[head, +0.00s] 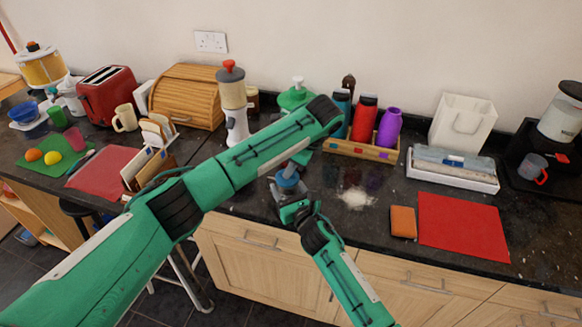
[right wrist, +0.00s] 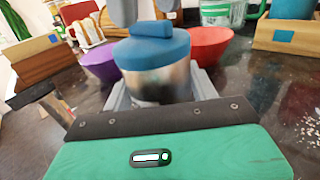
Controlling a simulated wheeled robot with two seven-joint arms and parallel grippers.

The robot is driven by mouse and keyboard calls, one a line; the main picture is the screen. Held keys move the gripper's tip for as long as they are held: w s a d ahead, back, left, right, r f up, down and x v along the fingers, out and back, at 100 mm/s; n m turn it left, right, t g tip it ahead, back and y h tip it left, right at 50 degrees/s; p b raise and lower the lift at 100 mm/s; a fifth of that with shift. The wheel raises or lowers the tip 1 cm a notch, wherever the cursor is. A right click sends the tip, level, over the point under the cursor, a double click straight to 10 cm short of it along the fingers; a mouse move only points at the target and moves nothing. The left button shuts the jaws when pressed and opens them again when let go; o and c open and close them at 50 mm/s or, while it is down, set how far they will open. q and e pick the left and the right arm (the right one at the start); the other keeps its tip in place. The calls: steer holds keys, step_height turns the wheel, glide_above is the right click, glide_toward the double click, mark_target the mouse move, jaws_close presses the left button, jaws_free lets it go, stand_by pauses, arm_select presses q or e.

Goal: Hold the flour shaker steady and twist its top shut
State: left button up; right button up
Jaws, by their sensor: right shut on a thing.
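The flour shaker, a silver can with a blue lid, shows in the head view (head: 288,178) near the counter's front edge and large in the right wrist view (right wrist: 153,62). It is upright, with its lid on. My right gripper (right wrist: 160,94) is shut on the can's body from the front; it also shows in the head view (head: 290,195). My left gripper (right wrist: 146,14) hangs just above the lid, its two grey fingers apart with nothing between them. In the head view my left arm hides much of it. I cannot see whether the lid sits fully closed.
A purple bowl (right wrist: 102,62) and a red bowl (right wrist: 210,44) stand close behind the shaker. Spilled flour (head: 357,197) lies to its right. A wooden bottle crate (head: 350,151) stands behind. An orange block (head: 403,222) and a red mat (head: 462,225) lie at right.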

arm_select(q)
steer(key=v, duration=1.1)
steer(key=shift+d, duration=0.1)
arm_select(e)
steer(key=o, duration=1.1)
steer(key=shift+o, duration=0.2)
